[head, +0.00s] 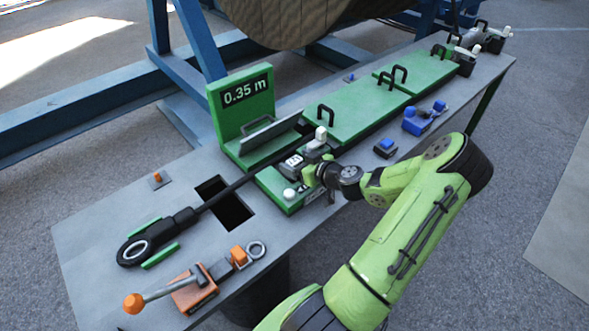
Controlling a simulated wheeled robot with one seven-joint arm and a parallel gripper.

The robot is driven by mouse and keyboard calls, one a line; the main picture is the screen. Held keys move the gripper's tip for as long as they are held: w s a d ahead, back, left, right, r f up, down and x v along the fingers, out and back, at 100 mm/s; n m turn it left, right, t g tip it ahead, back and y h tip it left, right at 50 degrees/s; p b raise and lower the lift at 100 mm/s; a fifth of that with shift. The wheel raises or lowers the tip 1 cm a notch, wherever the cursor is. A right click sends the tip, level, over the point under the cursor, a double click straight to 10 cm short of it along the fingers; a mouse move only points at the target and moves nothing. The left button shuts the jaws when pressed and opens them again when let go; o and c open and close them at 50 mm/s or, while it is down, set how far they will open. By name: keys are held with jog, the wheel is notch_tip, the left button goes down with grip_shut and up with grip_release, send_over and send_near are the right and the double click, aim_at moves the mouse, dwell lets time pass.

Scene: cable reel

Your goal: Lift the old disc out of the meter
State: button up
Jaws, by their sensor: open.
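The meter (211,100) is a green housing with a display reading 0.35 m, standing on the grey bench behind a black cable. My gripper (292,170) is over the green block at the meter's right front, beside the cable. The gripper is open, but its fingertips are small and partly covered by its own body. I cannot make out the old disc; it may be hidden behind my gripper and wrist. A white knob (289,193) shows on the green block just below the gripper.
The black cable ends in a ring (138,251) at left, crossing a square hole (229,204). An orange-handled clamp (190,290) sits at the front. Green covers (350,105) with handles run to the right. Blue blocks (420,118) stand near the front edge.

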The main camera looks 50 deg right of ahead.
jog(key=shift+x, duration=1.05)
jog(key=shift+s, duration=0.1)
jog(key=c, duration=1.2)
jog(key=shift+c, duration=0.4)
jog(key=shift+r, duration=0.2)
